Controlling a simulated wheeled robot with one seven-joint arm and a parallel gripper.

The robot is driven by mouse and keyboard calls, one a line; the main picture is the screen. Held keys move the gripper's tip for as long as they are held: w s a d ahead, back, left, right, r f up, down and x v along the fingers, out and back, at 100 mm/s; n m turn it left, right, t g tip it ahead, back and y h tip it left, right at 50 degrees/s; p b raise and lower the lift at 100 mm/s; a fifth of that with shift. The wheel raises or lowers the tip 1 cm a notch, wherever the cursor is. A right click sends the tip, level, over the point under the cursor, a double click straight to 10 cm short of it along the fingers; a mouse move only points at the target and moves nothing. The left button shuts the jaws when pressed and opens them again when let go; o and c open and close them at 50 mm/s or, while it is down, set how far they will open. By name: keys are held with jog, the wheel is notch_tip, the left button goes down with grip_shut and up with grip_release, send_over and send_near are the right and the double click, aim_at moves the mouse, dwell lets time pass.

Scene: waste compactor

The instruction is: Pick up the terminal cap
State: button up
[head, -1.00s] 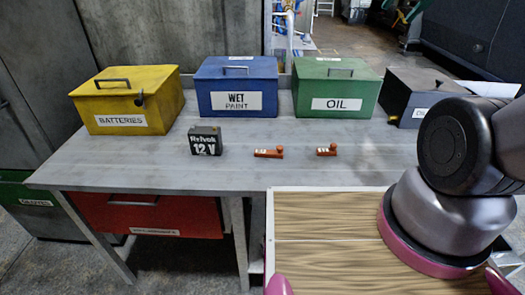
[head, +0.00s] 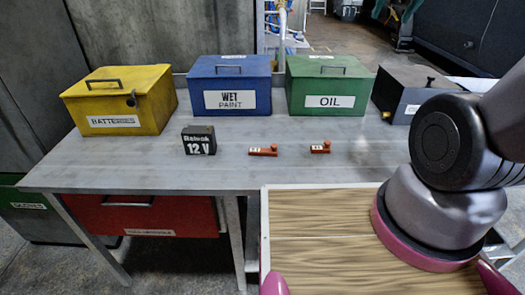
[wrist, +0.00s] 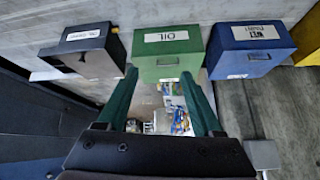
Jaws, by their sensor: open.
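Two small red-orange pieces, which look like terminal caps, lie on the grey table in the head view: the left cap (head: 263,151) and the right cap (head: 320,147). They lie apart, each with a small light patch and a raised knob at its right end. Neither can be made out in the wrist view. My gripper (wrist: 160,74) shows in the wrist view, with two green fingers spread wide and nothing held between them. The gripper itself is outside the head view, where my arm shows at the right.
A black 12 V battery (head: 198,140) stands left of the caps. Behind are yellow batteries (head: 120,98), blue wet paint (head: 230,86) and green oil (head: 330,86) boxes, with a dark box (head: 400,95) at right. The table (head: 300,175) is clear around the caps.

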jog(key=w+a+f+n, duration=0.4)
jog(key=w+f+n, duration=0.15)
jog(key=w, duration=0.25)
jog(key=w+a+f+n, duration=0.4)
jog(key=w+f, duration=0.2)
jog(key=w, duration=0.1)
jog(key=n+g+y, duration=0.5)
jog(key=n+g, duration=0.2)
jog(key=n, duration=0.3)
send_near(264, 150)
jog(key=shift+s+a+f, duration=0.25)
jog(key=shift+a+f, duration=0.45)
jog(key=shift+f, duration=0.1)
jog(key=shift+d+x, duration=0.15)
jog(key=shift+x, duration=1.4)
jog(key=shift+d+x, duration=0.1)
jog(key=shift+x, duration=1.5)
jog(key=shift+w, duration=0.15)
